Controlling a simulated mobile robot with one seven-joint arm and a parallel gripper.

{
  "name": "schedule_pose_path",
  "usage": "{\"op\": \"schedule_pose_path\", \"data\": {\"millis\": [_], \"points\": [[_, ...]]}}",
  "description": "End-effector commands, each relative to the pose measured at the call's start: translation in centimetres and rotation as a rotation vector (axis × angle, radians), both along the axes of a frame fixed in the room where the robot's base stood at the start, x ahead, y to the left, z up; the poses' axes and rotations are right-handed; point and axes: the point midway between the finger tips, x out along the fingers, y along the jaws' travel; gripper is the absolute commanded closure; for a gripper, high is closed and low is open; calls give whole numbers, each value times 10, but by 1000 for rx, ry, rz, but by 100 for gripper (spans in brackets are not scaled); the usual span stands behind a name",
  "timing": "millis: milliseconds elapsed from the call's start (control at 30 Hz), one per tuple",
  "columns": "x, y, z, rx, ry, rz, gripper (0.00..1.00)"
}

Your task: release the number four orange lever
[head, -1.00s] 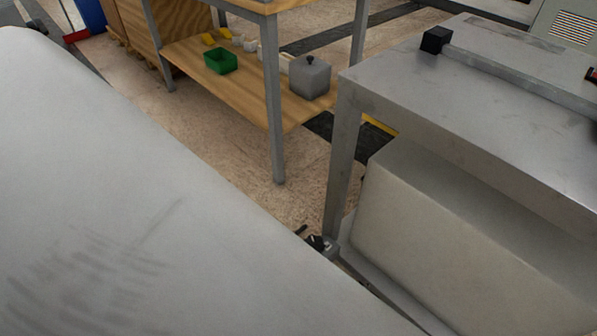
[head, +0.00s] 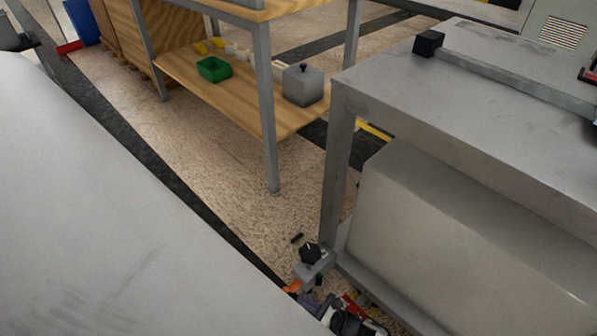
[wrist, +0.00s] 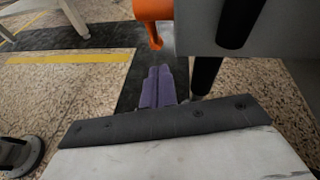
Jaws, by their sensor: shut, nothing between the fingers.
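An orange lever (wrist: 152,12) hangs at the top middle of the wrist view, with a narrow hooked lower end. A small orange piece also shows in the head view (head: 292,287), beside a grey bracket with a black knob. I see no number on it. My gripper's purple fingers (wrist: 158,87) are together and empty, just below the lever's tip in the wrist picture. I cannot tell whether they touch it. In the head view my gripper is small and partly hidden behind the large pale surface in front.
A grey metal table (head: 470,90) stands at the right, with a pale box (head: 440,220) under it. The black knob (head: 310,253) is by its leg. A wooden shelf (head: 190,75) holds a green bin (head: 213,69). Speckled floor (head: 215,160) between them is open.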

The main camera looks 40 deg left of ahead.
Motion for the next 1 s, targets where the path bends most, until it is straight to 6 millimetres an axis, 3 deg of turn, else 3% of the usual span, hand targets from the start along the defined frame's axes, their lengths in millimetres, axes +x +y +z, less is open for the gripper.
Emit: {"op": "schedule_pose_path", "data": {"millis": [100, 300, 667, 1000], "points": [[-3, 15, 11, 1, -1, 3, 100], [-4, 26, 17, 0, -3, 0, 100], [-4, 27, 17, 2, -2, 0, 100], [-4, 32, 12, 105, -9, -5, 100]]}}
